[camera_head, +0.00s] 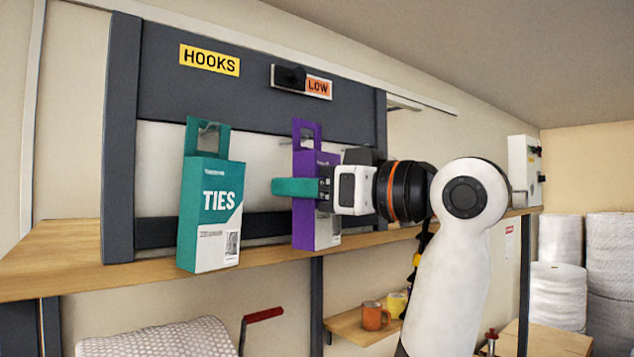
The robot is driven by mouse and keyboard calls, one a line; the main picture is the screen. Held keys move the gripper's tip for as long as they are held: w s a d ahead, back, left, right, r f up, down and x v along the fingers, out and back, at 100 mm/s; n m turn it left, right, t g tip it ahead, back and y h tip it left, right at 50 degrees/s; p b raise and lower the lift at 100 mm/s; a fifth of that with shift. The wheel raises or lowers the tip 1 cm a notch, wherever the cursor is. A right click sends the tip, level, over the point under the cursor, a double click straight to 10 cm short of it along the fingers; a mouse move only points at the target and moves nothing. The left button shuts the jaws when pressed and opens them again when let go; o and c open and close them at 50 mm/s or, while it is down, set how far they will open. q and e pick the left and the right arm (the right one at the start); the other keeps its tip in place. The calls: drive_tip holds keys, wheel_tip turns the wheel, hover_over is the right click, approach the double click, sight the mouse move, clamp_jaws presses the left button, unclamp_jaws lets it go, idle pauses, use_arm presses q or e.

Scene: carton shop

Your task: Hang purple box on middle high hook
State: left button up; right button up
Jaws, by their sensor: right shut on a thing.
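The purple box (303,224) is upright in front of the grey hook frame, with its tab and cut-out at the top. My right gripper (298,187) comes in from the right and is shut on the box's body; its teal finger lies across the front. A hook-like part shows at the tab's cut-out, but I cannot tell whether the tab is around it. A teal and white box marked TIES (210,215) hangs to the left, with a hook (208,128) at its tab opening. My left gripper is not in view.
The grey frame (122,140) carries a yellow HOOKS sign (209,60) and a dark knob on a plate with an orange LOW label (318,86). A wooden shelf (70,255) runs below. White rolls (558,250) stand at right.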

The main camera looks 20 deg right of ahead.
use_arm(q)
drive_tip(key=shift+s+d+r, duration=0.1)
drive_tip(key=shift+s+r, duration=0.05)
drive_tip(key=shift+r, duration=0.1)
use_arm(e)
drive_tip(key=shift+w+a+f, duration=0.1)
drive_tip(key=shift+w+a, duration=0.05)
drive_tip(key=shift+w, duration=0.4)
drive_tip(key=shift+w+a+f, duration=0.1)
drive_tip(key=shift+w+a, duration=0.05)
drive_tip(key=shift+w, duration=0.35)
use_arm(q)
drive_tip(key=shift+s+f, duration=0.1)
use_arm(e)
drive_tip(key=shift+w+a+f, duration=0.1)
drive_tip(key=shift+f, duration=0.15)
drive_tip(key=o, duration=1.4)
drive_tip(key=shift+o, duration=1.4)
drive_tip(key=shift+a, duration=0.1)
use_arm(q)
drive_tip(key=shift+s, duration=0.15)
use_arm(e)
drive_tip(key=shift+s+a+r, duration=0.1)
drive_tip(key=shift+s, duration=0.15)
